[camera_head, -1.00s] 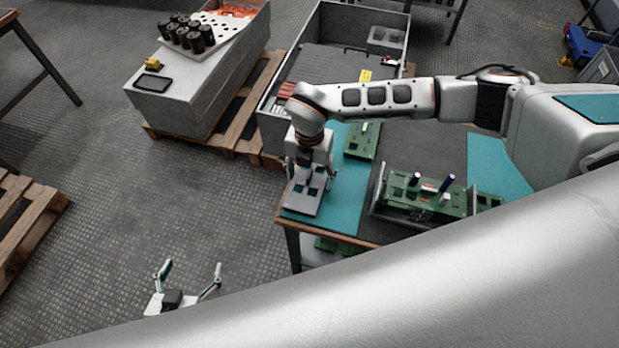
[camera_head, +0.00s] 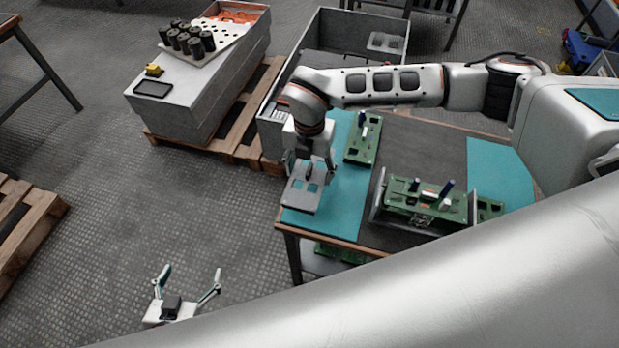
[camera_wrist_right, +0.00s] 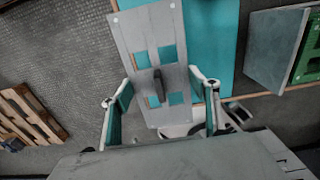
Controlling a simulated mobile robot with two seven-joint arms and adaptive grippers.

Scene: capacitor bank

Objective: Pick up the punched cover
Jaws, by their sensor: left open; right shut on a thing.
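The punched cover (camera_head: 303,197) is a flat grey plate with square holes, through which the teal mat shows. My right gripper (camera_head: 309,170) is shut on the punched cover, which it holds over the front left corner of the workbench. In the right wrist view the cover (camera_wrist_right: 128,32) lies between the two fingers of the right gripper (camera_wrist_right: 160,98), with a raised dark grip in its middle. I cannot tell exactly how high it is above the mat. My left gripper (camera_head: 187,284) is open and empty above the floor at the lower left, away from the bench.
The teal mat (camera_head: 345,205) on the workbench bears a green circuit board (camera_head: 361,148). Another green board stands in a metal fixture (camera_head: 377,205) to the right. A grey crate (camera_head: 335,30) stands behind the bench. A grey cabinet with black capacitors (camera_head: 190,42) stands on a pallet at the back left.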

